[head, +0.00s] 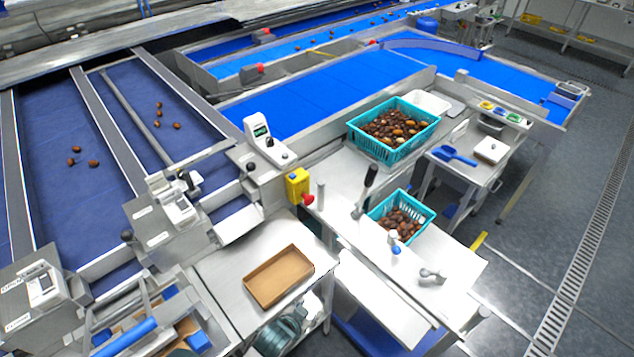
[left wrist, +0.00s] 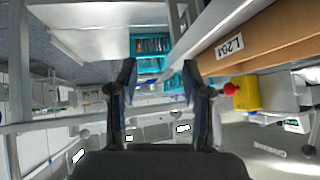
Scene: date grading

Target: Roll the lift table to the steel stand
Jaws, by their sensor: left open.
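A low platform with a pale top (head: 372,292) and a blue base (head: 385,338) is at the bottom centre; it looks like the lift table, but its wheels and handle are not clear. Beside it on the left is a steel-topped stand (head: 215,268) bearing a brown tray (head: 278,276); I cannot tell for sure that it is the steel stand meant. My right gripper is not in view.
Teal crates of dates (head: 393,132) (head: 402,217) stand on the steel bench right of centre. A yellow box with a red button (head: 298,187) is on its left. Blue belts fill the left and back. Open floor with a drain grate (head: 580,265) lies at the right.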

